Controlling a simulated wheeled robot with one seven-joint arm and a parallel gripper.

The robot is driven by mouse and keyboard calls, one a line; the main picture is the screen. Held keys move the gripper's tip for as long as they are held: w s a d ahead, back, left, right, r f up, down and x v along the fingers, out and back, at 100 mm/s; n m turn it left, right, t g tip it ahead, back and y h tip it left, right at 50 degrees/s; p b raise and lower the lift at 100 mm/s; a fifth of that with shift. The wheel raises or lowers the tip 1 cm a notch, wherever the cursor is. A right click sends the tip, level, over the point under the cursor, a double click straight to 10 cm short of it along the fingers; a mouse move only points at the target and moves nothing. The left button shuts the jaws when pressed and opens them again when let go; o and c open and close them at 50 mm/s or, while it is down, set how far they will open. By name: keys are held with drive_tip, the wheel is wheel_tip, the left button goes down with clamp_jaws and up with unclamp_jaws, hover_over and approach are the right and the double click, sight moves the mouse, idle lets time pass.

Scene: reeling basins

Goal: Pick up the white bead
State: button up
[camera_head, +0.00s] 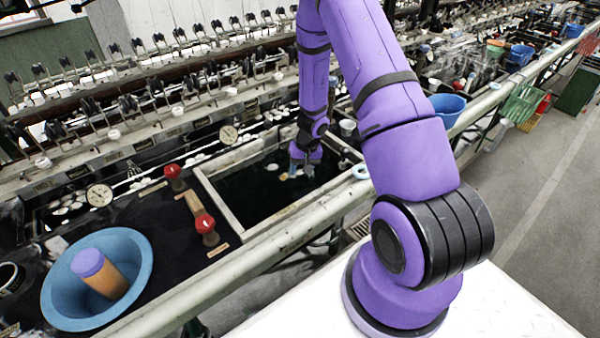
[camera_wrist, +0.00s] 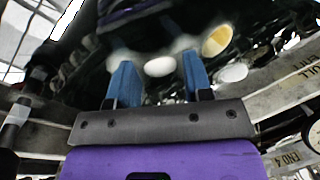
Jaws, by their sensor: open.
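In the wrist view, my gripper (camera_wrist: 158,62) has its two blue fingers apart, with nothing visibly held. A white oval (camera_wrist: 160,67), which looks like the white bead, shows between the fingertips. Whether it touches either finger or lies beyond them cannot be told. A second white oval (camera_wrist: 232,72) and a yellowish oval (camera_wrist: 217,40) lie to the right of the right finger. In the head view, my gripper (camera_head: 297,172) reaches down into the dark basin (camera_head: 206,200). A small white piece (camera_head: 272,167) shows just left of it; the fingertips are too small there to show more.
A blue bowl (camera_head: 138,262) holding an orange cylinder with a purple top stands at lower left. Red-knobbed handles (camera_head: 205,223) stand beside the basin. A long pale rail (camera_head: 255,254) runs along the basin's near side. Reeling machinery (camera_head: 130,104) lines the back.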

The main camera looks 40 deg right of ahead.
sight(301, 170)
drive_tip(key=shift+f, duration=0.1)
drive_tip(key=shift+c, duration=0.4)
drive_tip(key=c, duration=0.3)
wheel_tip(301, 170, up, 10)
drive_tip(key=shift+r, duration=0.1)
idle(0.4)
